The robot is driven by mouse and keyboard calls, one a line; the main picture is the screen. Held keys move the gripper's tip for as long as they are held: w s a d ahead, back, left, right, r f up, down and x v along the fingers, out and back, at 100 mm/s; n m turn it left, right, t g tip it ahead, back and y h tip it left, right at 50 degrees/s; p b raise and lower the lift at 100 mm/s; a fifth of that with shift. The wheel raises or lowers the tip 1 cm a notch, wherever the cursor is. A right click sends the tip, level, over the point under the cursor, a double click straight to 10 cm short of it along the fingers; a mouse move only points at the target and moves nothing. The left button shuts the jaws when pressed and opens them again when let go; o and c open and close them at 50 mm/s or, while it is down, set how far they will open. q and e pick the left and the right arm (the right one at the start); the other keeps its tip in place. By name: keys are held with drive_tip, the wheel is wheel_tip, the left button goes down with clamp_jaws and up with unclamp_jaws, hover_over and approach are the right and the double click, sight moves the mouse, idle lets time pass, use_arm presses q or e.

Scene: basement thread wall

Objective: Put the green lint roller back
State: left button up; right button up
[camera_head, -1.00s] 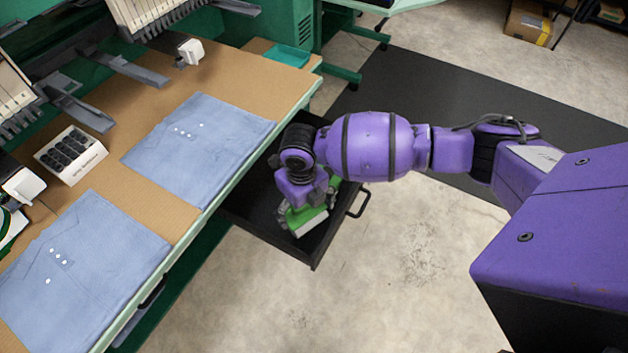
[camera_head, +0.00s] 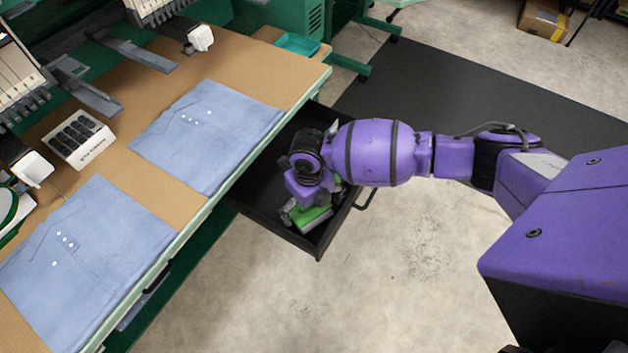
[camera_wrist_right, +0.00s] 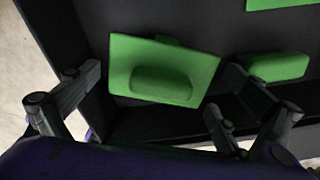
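A flat green piece with a rounded raised grip (camera_wrist_right: 160,82), apparently the green lint roller, is in the black drawer (camera_wrist_right: 135,122). In the head view the green piece (camera_head: 314,217) shows partly under my right gripper (camera_head: 308,211) inside the open drawer (camera_head: 262,222). In the right wrist view my right gripper (camera_wrist_right: 165,85) has its fingers apart, one on each side of the green piece, with narrow gaps showing. Whether the piece rests on the drawer floor is hard to tell. My left gripper is out of view.
Another green piece (camera_wrist_right: 278,67) lies close to the right finger, and a green edge (camera_wrist_right: 280,3) shows at the top. The drawer hangs out from the table, which holds blue shirts (camera_head: 207,135) and a white box of black spools (camera_head: 78,138). Open floor lies right of the drawer.

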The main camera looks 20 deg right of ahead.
drive_tip(key=shift+r, duration=0.2)
wheel_tip(320, 180, up, 12)
drive_tip(key=p, duration=0.1)
idle(0.4)
drive_tip(key=shift+r, duration=0.1)
